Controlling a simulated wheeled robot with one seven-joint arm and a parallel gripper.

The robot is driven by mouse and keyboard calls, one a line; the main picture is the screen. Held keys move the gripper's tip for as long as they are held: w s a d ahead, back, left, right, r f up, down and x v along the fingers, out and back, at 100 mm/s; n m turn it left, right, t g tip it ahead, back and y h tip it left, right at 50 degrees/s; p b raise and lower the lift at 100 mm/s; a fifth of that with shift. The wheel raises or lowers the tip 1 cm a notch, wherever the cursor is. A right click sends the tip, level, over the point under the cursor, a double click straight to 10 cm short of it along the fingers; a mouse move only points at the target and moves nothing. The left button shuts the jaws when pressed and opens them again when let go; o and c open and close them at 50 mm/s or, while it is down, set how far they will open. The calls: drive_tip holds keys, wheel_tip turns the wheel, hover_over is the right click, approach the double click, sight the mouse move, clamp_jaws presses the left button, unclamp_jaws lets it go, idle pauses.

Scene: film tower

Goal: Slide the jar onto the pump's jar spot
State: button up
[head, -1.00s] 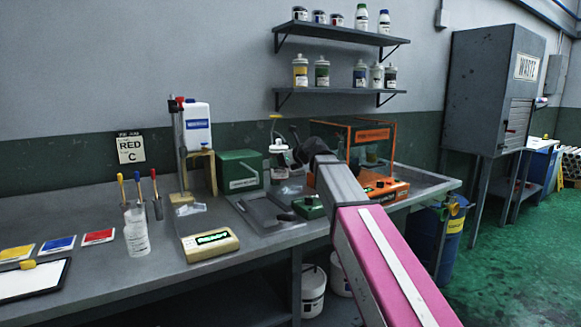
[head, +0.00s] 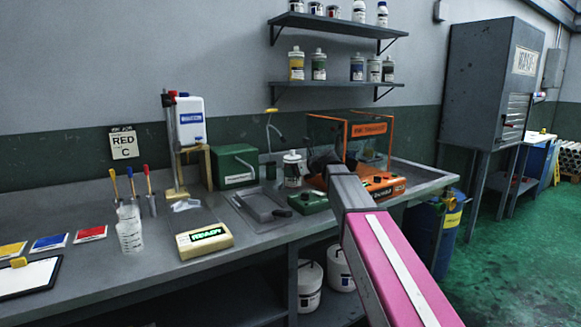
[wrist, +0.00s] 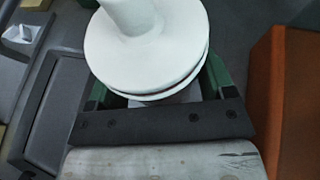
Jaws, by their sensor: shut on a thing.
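The jar (head: 292,172) is pale with a white lid and a dark band. It looks upright in the head view, at the back of the bench. My gripper (wrist: 162,92) is shut on the jar. In the wrist view, the jar's round white top (wrist: 145,55) fills the space ahead of the gripper and hides most of the grip. A slim post with a yellow top and a curved white spout (head: 273,128), which looks like the pump, stands just left of the jar. I cannot see a jar spot or tell whether the jar touches the bench.
A green box (head: 235,167) and a grey tray (head: 258,207) lie to the left. A small green device (head: 308,202) is in front of the jar. An orange-framed cabinet (head: 350,140) stands close on the right. A display unit (head: 205,240) sits nearer the front edge.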

drive_tip(key=shift+w+a+f, duration=0.3)
drive_tip(key=shift+w+f, duration=0.15)
drive_tip(key=shift+f, duration=0.15)
drive_tip(key=shift+w+a+f, duration=0.1)
drive_tip(key=shift+w+a, duration=0.1)
drive_tip(key=shift+w, duration=0.1)
drive_tip(key=shift+a+f, duration=0.1)
drive_tip(key=shift+f, duration=0.1)
idle(0.5)
drive_tip(key=o, duration=1.3)
drive_tip(key=shift+c, duration=0.2)
